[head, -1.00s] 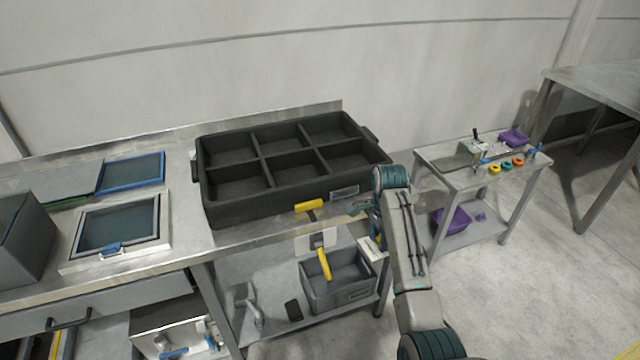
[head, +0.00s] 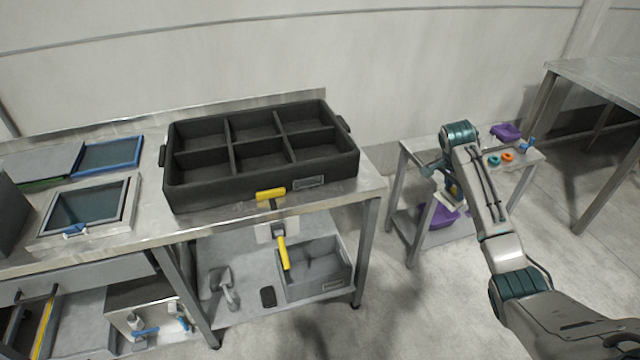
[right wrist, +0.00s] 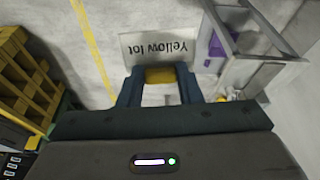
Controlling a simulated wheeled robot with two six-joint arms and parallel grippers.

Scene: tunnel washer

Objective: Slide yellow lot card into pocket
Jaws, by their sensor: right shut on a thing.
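My right gripper (right wrist: 160,88) is shut on the yellow lot card (right wrist: 158,48). In the right wrist view the pale card sticks out beyond the fingers with its words "Yellow lot" upside down, and a yellow part of it sits between the fingers. In the head view the right gripper (head: 450,188) hangs beside the small cart, well right of the bench and above the floor. A small framed rectangle (head: 309,182), perhaps the pocket, is on the front wall of the black six-compartment tray (head: 262,185). The left gripper is not in view.
The metal bench (head: 345,196) holds the tray near its right end. A grey bin (head: 330,285) stands on the lower shelf. The cart (head: 415,150) carries colored rings and a purple container (head: 506,131). Open floor lies between bench and cart.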

